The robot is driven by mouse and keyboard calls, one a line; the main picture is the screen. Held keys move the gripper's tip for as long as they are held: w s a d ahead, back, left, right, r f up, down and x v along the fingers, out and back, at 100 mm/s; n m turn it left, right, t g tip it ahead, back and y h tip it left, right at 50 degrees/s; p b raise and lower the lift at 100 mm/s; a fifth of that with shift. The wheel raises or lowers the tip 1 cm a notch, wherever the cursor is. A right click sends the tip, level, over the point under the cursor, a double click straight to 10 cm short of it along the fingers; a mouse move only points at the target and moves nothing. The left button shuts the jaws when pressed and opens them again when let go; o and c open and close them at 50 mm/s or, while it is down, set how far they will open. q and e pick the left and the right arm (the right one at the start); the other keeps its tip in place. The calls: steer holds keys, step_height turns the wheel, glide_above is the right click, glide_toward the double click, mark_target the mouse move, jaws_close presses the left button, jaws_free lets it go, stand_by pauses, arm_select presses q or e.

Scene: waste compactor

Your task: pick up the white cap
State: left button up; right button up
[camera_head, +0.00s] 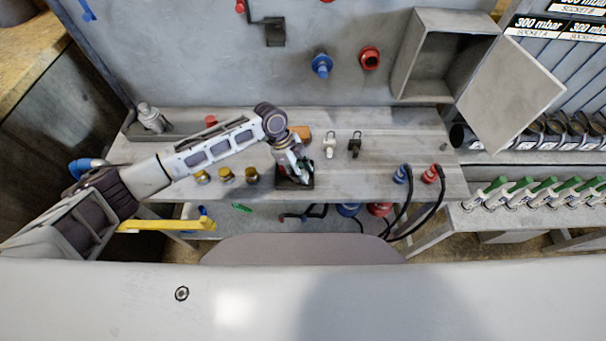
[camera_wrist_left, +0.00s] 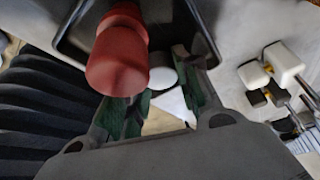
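The white cap (camera_wrist_left: 162,74) shows in the left wrist view as a small white round piece at a dark tray (camera_wrist_left: 212,50). My left gripper (camera_wrist_left: 160,92) has its two green-padded fingers apart, one on each side of the cap. I cannot tell whether they touch it. A red rounded cap or knob (camera_wrist_left: 118,52) stands beside it, nearer the camera. In the head view my left gripper (camera_head: 300,172) points down over the small dark tray (camera_head: 296,185) on the bench, and the white cap cannot be made out there. My right gripper is not in view.
The grey bench (camera_head: 400,180) holds several brass pieces (camera_head: 227,175) left of the tray. A white clasp-like piece (camera_head: 329,143) and a black one (camera_head: 354,145) stand to its right. An open metal box (camera_head: 432,75) is on the back wall.

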arm_select(q)
steer(key=shift+r, duration=0.1)
step_height(320, 180, up, 10)
steer(key=b, duration=0.1)
stand_by(0.8)
